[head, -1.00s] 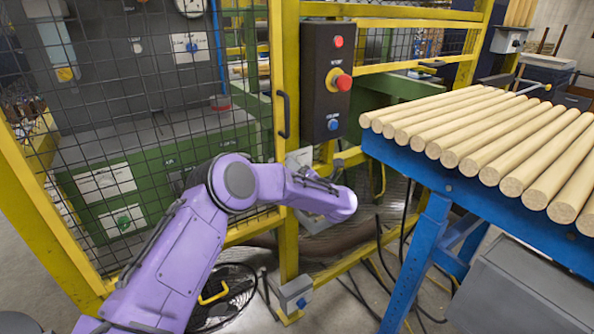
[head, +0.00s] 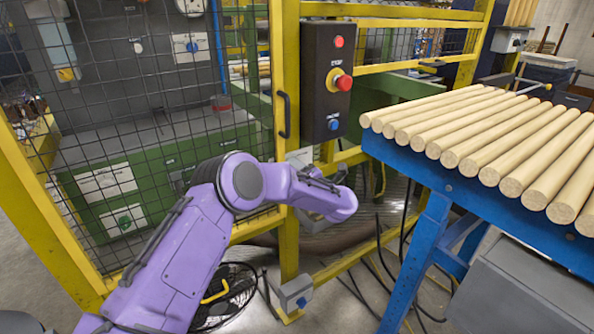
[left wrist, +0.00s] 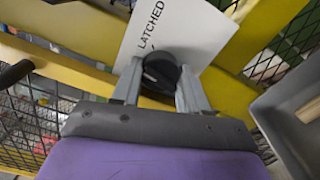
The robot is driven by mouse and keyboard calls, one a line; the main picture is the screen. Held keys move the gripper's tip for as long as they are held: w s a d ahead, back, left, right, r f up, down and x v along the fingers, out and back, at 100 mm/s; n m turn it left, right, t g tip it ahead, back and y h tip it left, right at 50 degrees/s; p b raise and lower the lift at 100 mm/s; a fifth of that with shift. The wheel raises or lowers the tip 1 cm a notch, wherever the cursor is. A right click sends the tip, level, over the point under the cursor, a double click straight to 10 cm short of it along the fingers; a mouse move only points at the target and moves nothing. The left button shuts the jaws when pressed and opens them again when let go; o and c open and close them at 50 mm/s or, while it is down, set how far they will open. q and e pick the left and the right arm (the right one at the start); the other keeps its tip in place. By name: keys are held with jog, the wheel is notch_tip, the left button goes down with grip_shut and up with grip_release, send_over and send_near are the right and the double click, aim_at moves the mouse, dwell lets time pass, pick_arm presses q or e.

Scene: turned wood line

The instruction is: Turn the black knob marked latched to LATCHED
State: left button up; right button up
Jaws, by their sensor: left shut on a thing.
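The black knob (left wrist: 160,72) sits on a white plate (left wrist: 180,30) marked LATCHED, with a short black line beside the word. My left gripper (left wrist: 157,88) is shut on the knob, one finger on each side of it, in the left wrist view. The knob's light pointer mark looks aimed to the lower left in that view, off the line, though it is small. In the head view my left gripper (head: 328,190) is at the yellow post, and my own wrist hides the knob. My right gripper is not in view.
A black control box (head: 325,80) with red and blue buttons hangs on the yellow post above my wrist. A blue table (head: 440,180) with wooden rods (head: 480,135) stands at the right. A wire mesh fence (head: 130,120) is behind my arm. A small grey box (head: 296,293) is low on the post.

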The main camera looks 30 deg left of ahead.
pick_arm(q)
jog(key=shift+m+p, duration=0.7)
jog(key=shift+m, duration=2.8)
jog(key=o, duration=0.8)
jog(key=b+v, duration=0.1)
jog(key=v, duration=0.9)
jog(key=shift+s+d+f+b, duration=0.1)
jog(key=shift+d+b, duration=0.2)
jog(key=shift+b, duration=0.05)
